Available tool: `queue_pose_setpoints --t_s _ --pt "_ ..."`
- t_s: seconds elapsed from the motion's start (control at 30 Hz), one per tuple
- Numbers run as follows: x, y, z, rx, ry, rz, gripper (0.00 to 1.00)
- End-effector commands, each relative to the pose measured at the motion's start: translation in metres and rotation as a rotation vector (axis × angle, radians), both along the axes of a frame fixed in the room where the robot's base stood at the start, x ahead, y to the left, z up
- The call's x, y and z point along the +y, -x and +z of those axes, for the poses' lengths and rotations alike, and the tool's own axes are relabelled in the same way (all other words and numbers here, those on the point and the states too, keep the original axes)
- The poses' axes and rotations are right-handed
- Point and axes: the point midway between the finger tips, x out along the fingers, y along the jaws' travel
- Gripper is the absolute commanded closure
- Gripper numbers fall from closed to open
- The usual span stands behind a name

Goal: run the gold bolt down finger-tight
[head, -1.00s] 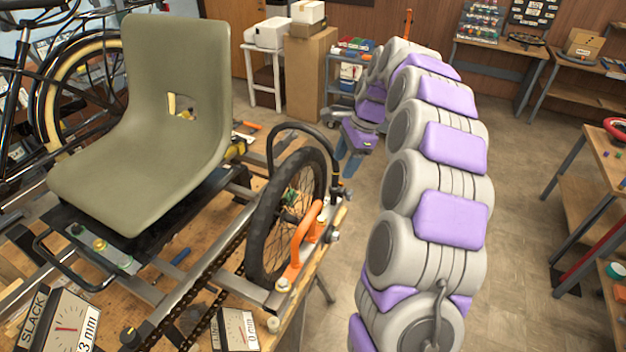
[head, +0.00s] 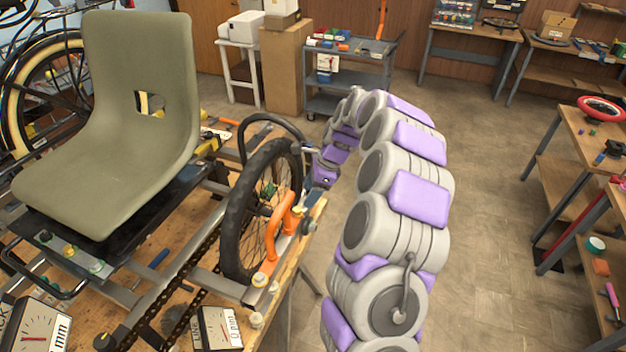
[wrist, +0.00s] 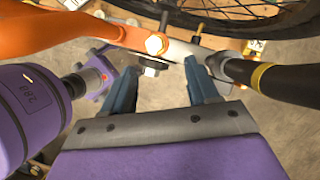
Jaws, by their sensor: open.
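I see nothing held, and cannot tell whether a finger touches the bar. In the head view my gripper (head: 318,158) is beside the small wheel, its fingers mostly hidden. The orange bracket (head: 279,225) also shows there. Other yellowish bolts (head: 96,267) are on a plate beside the seat.
The spoked wheel (head: 240,235) and a black-sleeved bar (wrist: 270,75) crowd my gripper. A purple cylinder (wrist: 30,110) is at the wrist view's left. The seat (head: 120,130) and gauges (head: 216,328) are on the bench. Floor at right (head: 490,190) is clear.

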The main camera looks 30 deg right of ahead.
Motion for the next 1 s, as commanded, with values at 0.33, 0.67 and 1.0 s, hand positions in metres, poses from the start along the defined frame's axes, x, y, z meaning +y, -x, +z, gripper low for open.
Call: queue_pose_setpoints --t_s 0.33,0.67,1.0 --pt "0.031 -0.009 -0.047 0.000 0.010 0.005 0.41" --pt "0.025 -0.011 -0.060 0.000 0.000 0.002 0.41" --pt "0.027 -0.011 -0.060 0.001 0.006 0.002 0.56"
